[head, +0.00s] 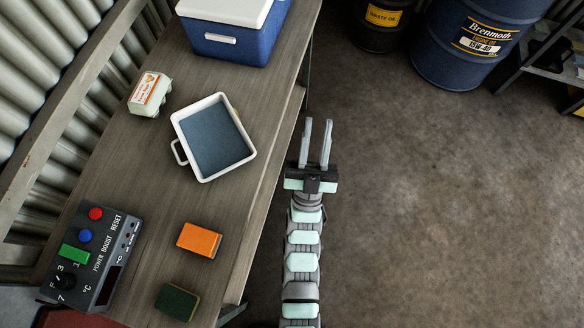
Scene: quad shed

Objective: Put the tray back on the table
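A white tray (249,157) with a blue-grey inside and a loop handle on its left side is over the table (150,205), near its right edge. It sits at an angle to the table's edge and looks empty. Whether it rests flat on the tabletop or on something under it, I cannot tell. A small orange-brown bit shows behind its right rim. My gripper (318,122) is open and empty, to the right of the tray and apart from it. It appears over the floor just past the table's edge, fingers pointing up the picture.
A blue cooler (232,42) with a white lid stands at the table's far end.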

